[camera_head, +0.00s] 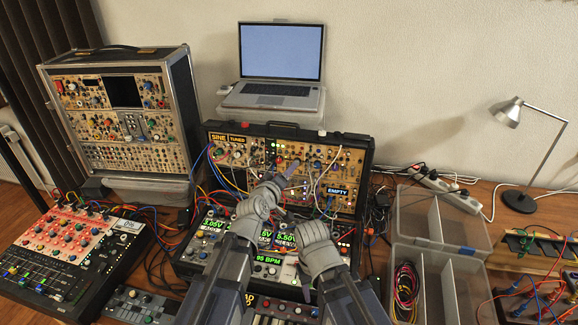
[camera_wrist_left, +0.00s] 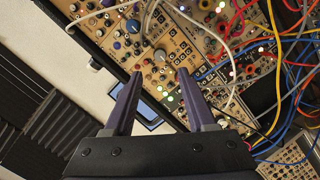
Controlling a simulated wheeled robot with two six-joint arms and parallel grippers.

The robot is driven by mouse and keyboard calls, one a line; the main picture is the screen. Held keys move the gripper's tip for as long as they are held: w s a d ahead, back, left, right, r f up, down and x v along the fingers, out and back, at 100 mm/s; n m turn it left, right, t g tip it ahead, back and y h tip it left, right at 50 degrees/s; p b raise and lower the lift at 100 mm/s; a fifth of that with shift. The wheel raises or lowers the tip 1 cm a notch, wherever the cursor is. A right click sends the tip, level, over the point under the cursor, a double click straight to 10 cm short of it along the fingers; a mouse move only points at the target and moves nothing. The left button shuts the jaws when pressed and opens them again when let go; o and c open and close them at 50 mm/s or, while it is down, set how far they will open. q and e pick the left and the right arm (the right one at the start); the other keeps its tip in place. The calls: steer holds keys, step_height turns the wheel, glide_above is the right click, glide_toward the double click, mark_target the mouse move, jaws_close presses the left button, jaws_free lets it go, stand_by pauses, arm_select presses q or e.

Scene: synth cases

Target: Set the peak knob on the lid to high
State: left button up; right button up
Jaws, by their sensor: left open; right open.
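The upright lid (camera_head: 344,150) of the open synth case holds tan module panels with knobs, lit LEDs and cables. My left gripper (camera_head: 291,170) is at the middle of the lid. In the left wrist view, its two purple fingers (camera_wrist_left: 159,75) are apart with nothing held. A pale round knob (camera_wrist_left: 160,55) shows just beyond the gap between the tips. My right gripper (camera_head: 286,216) is open, lower down over the case's base, its fingers partly hidden by my wrist.
Patch cables (camera_head: 228,172) hang across the lid's left side. A laptop (camera_head: 281,62) stands behind. A second modular case (camera_head: 118,108) and a red-panelled mixer (camera_head: 68,245) stand left. Clear bins (camera_head: 436,222), a power strip (camera_head: 432,181) and a lamp (camera_head: 521,200) are right.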

mark_target(297, 162)
steer(key=shift+f+b, duration=0.95)
arm_select(q)
steer(key=x, duration=0.7)
steer(key=shift+w+f, duration=0.15)
steer(key=shift+w, duration=0.2)
steer(key=shift+d, duration=0.1)
jaws_close()
